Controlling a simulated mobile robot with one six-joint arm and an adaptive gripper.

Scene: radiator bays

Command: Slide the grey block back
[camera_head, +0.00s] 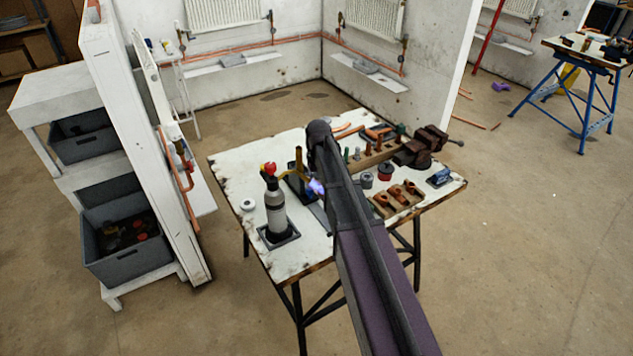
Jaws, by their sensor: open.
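A small grey block (232,60) lies on the white shelf (205,69) below the radiator at the back left. A similar grey block (366,67) lies on the shelf (400,86) in the bay to its right. I cannot tell which one the task names. My arm reaches from the bottom right over the workbench. My gripper (312,158) appears as a dark shape at the arm's far end, above the bench, well apart from both blocks. It is open; its fingers are hard to make out, and nothing is seen in it.
Grey crates (125,250) stand left. A blue-legged stand (580,95) is at right. Open floor lies right.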

